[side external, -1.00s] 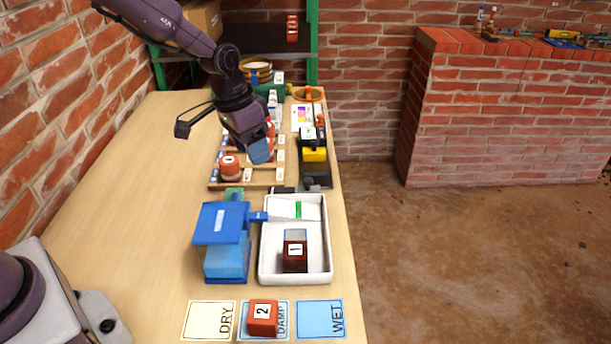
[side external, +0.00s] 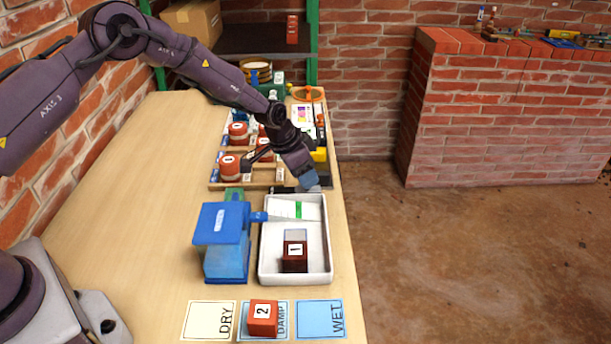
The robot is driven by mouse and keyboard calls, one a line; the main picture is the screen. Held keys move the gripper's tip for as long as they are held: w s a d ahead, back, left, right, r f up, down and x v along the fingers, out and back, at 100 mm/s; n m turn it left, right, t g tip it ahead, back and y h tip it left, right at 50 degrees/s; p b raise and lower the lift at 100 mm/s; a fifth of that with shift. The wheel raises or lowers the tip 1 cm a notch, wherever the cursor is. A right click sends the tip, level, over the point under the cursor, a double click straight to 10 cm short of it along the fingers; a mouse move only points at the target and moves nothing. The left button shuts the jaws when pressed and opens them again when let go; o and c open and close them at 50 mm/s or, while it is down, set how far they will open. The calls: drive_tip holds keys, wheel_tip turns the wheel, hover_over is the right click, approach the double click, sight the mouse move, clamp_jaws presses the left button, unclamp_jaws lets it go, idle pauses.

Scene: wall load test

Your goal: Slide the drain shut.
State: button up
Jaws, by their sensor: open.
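A white tray (side external: 327,255) stands near the table's right edge. Inside it are a dark red block marked 1 (side external: 295,262) and a small green strip (side external: 299,210). A dark bar with small grey parts (side external: 284,189) lies along the tray's far edge; it may be the drain slide, but I cannot tell whether it is open or shut. My gripper (side external: 309,184) points down just beyond the tray's far right corner, by this bar. It is open and holds nothing visible. I cannot tell whether it touches the bar, since its blue-grey fingers hide part of it.
A blue tank (side external: 226,258) with a blue spout (side external: 258,217) stands left of the tray. A red block marked 2 (side external: 263,318) rests on the DAMP card in front. Behind is a wooden rack (side external: 262,176) with red pieces. The table's left side is clear.

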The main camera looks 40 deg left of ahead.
drive_tip(key=shift+x, duration=0.9)
drive_tip(key=shift+c, duration=0.4)
drive_tip(key=shift+r, duration=0.1)
clamp_jaws()
drive_tip(key=shift+s+a, duration=1.6)
drive_tip(key=shift+a, duration=0.1)
drive_tip(key=shift+o, duration=0.4)
unclamp_jaws()
drive_tip(key=shift+d, duration=0.1)
drive_tip(key=v, duration=1.3)
